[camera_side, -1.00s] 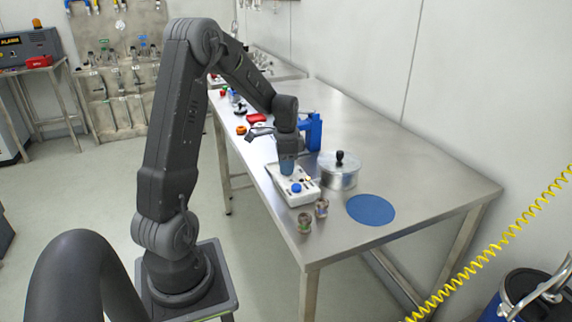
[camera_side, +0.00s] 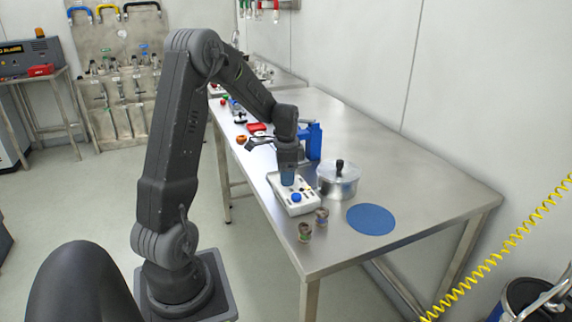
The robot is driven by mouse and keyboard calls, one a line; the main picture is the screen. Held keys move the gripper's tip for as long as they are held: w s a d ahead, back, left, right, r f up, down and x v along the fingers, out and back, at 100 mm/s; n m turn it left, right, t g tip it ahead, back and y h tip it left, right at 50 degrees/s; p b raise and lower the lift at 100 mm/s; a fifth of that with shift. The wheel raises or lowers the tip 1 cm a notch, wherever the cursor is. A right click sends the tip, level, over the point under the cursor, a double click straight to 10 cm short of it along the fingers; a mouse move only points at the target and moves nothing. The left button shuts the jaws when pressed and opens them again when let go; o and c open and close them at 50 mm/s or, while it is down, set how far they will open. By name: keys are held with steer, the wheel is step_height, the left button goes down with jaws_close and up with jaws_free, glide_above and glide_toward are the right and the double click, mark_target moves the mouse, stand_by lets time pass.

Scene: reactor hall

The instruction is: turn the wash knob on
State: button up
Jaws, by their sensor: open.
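A white control box (camera_side: 303,207) lies on the steel table near its left edge. A blue round knob (camera_side: 296,197) sits on the near part of its top, and small dark controls show beside it. I cannot read any label, so I cannot tell which control is the wash knob. My gripper (camera_side: 288,182) points down over the far part of the box. It is open, with nothing seen in it. It hides that part of the box, and I cannot tell whether the fingertips touch a control there.
A lidded steel pot (camera_side: 338,184) stands close right of the box, with a blue stand (camera_side: 313,141) behind. Two small jars (camera_side: 305,232) stand in front. A blue round mat (camera_side: 371,219) lies to the right. Several small items sit farther back; the table's right side is clear.

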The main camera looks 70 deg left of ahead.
step_height(320, 180, up, 14)
stand_by(0.4)
steer(key=shift+f, duration=0.1)
